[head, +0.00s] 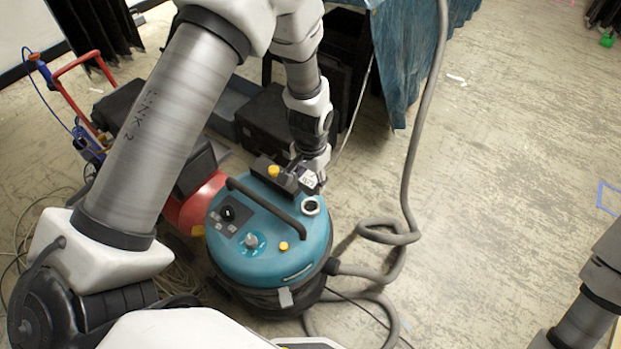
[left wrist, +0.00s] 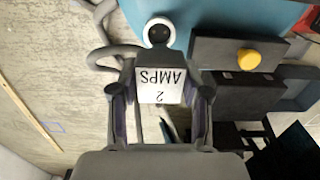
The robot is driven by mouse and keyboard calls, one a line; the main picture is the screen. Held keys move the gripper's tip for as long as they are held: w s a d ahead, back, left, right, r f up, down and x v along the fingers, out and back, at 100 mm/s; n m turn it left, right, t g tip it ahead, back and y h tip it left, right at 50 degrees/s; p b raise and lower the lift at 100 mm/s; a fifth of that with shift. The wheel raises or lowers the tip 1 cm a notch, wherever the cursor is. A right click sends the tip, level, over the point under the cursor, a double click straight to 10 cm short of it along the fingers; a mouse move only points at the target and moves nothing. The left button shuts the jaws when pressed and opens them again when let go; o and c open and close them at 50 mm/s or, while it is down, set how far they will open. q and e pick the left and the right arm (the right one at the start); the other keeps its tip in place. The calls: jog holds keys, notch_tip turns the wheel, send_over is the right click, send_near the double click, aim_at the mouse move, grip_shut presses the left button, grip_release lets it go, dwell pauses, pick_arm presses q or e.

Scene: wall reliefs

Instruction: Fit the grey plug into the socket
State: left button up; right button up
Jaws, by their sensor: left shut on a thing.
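The grey plug (left wrist: 160,60) sits between the fingers of my left gripper (left wrist: 159,92) in the left wrist view. It carries a white label reading "2 AMPS", upside down there. The plug (head: 308,179) and left gripper (head: 316,172) also show at the far right rim of a teal vacuum cleaner (head: 275,268) in the head view. The socket (head: 311,205) is a white-ringed hole in the vacuum's top, a little nearer than the plug. In the wrist view the plug's dark round end overlaps the socket's white ring (left wrist: 147,25); I cannot tell its depth. My right gripper is out of view.
A black box with a yellow knob (head: 273,171) stands beside the plug on the vacuum. A black handle (head: 265,205) arches over the lid. A grey hose (head: 408,180) loops at the right. Dark cases (head: 268,122) stand behind. Floor at right is mostly clear.

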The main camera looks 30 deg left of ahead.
aim_at(311, 194)
pick_arm(q)
jog(key=shift+s+f+b, duration=0.1)
jog(key=shift+f+b, duration=0.45)
jog(key=shift+f, duration=0.15)
notch_tip(311, 194, down, 4)
jog(key=shift+f+b, duration=0.1)
jog(key=shift+b, duration=0.9)
jog(key=shift+p, duration=0.35)
jog(key=shift+p, duration=0.3)
